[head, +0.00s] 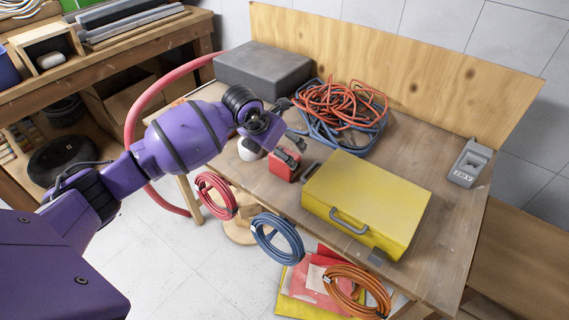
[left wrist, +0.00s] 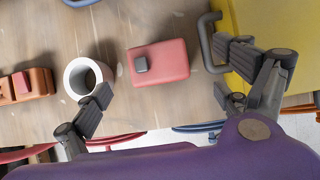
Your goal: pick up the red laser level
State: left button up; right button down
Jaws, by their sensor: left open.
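The red laser level (head: 284,166) is a small red box on the wooden workbench, left of the yellow case. In the left wrist view, the red laser level (left wrist: 172,64) lies with a dark square knob on its face, between a white hollow cylinder and the yellow case. My left gripper (head: 293,143) is open and empty above it, partly overlapping it in the head view. In the left wrist view, the fingers of my left gripper (left wrist: 165,88) are spread to either side of the level, which shows beyond them. My right gripper is not in view.
The white cylinder (left wrist: 85,78) stands close to the level's left. The yellow case (head: 368,200) with a grey handle is close on its right. Tangled red and blue hoses (head: 340,112) and a grey box (head: 263,70) lie behind. Coiled hoses hang at the bench's front edge.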

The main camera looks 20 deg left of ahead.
pick_arm(q)
jog(key=x, duration=0.7)
jog(key=shift+a+f, duration=0.25)
jog(key=shift+f, duration=0.05)
jog(key=shift+c, duration=0.2)
jog(key=shift+s, duration=0.1)
jog(key=c, duration=1.4)
jog(key=shift+r, duration=0.1)
jog(key=shift+c, duration=0.6)
jog(key=shift+r, duration=0.1)
